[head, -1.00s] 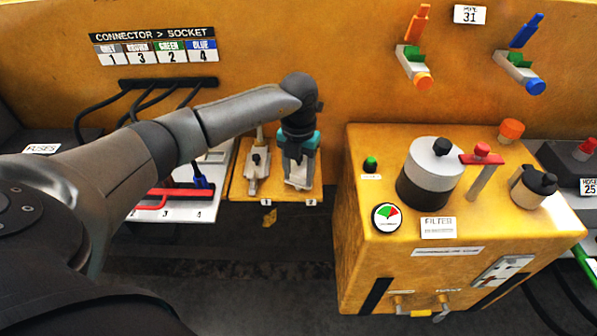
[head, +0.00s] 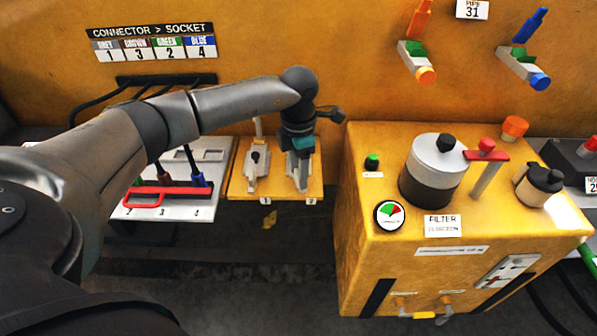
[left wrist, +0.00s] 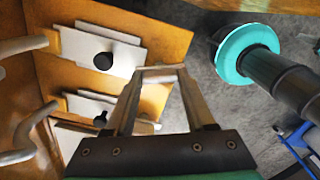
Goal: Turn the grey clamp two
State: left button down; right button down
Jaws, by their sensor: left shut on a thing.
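Grey clamp two (head: 301,184) stands on the right half of a small yellow shelf (head: 233,190), above a small number label. My left gripper (head: 299,165) comes down over it from above and is shut on it, hiding its upper part. In the left wrist view the left gripper's fingers (left wrist: 160,75) slant in towards each other; the exact grip on the clamp is hard to make out there. A similar grey clamp with a black knob (head: 256,158) stands to the left, its pale lever upright. My right gripper is not in view.
A yellow box (head: 362,260) with a filter drum (head: 434,165) and a gauge (head: 390,214) stands close to the right of the shelf. A panel with a red handle (head: 145,199) and plugs lies to the left. The yellow wall rises behind.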

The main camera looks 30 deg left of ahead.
pick_arm(q)
jog(key=shift+m+b, duration=0.4)
jog(key=shift+m, duration=1.6)
jog(key=shift+c, duration=1.2)
grip_release()
notch_tip(320, 180, up, 15)
jog(key=p, duration=0.1)
jog(key=shift+r+p, duration=0.2)
jog(key=shift+p, duration=0.1)
